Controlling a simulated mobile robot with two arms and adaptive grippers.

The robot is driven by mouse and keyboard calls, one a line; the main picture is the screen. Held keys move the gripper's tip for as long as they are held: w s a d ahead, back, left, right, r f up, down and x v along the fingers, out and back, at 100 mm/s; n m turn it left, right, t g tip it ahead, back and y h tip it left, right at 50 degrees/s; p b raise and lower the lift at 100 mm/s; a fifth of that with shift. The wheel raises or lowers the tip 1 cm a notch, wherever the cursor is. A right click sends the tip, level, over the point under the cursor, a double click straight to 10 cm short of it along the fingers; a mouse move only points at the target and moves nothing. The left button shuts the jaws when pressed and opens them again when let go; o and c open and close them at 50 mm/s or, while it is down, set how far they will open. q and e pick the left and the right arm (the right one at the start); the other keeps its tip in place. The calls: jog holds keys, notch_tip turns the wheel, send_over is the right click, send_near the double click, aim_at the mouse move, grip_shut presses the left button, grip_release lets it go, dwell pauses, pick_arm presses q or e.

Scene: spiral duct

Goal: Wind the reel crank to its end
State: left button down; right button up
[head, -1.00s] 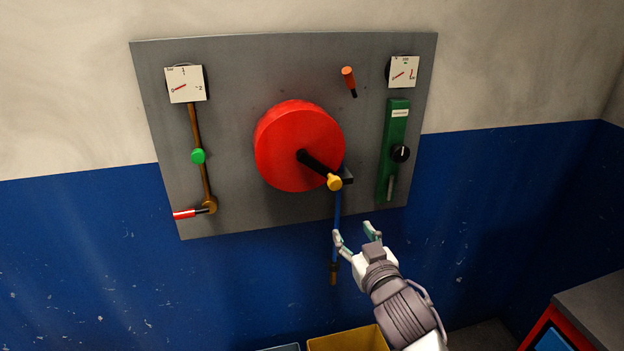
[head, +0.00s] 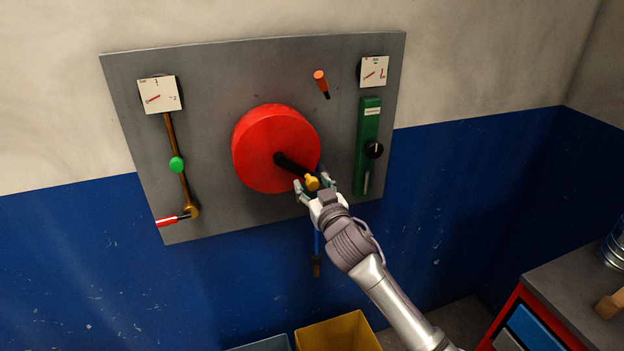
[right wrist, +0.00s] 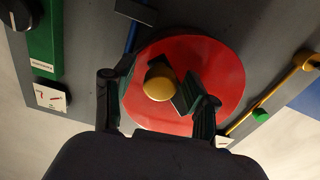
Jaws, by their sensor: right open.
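The red reel (head: 262,140) is mounted on the grey wall panel. Its black crank arm (head: 291,164) points down and to the right and ends in a yellow knob (head: 312,183). My right gripper (head: 314,184) is open at the knob, with its fingers on either side of it in the head view. In the right wrist view the yellow knob (right wrist: 159,82) shows between the two open fingers, nearer the right one, and the red reel (right wrist: 225,75) lies behind. I cannot tell whether a finger touches the knob. My left gripper is not in view.
A green slider unit (head: 368,140) with a black knob sits right of the reel. An orange handle (head: 321,80) is above. A brass pipe with a green knob (head: 177,164) is at left. A yellow bin (head: 340,335) and a cabinet (head: 575,300) stand below.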

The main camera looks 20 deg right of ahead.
jog(key=shift+w+a, duration=0.1)
jog(key=shift+w, duration=0.25)
grip_shut()
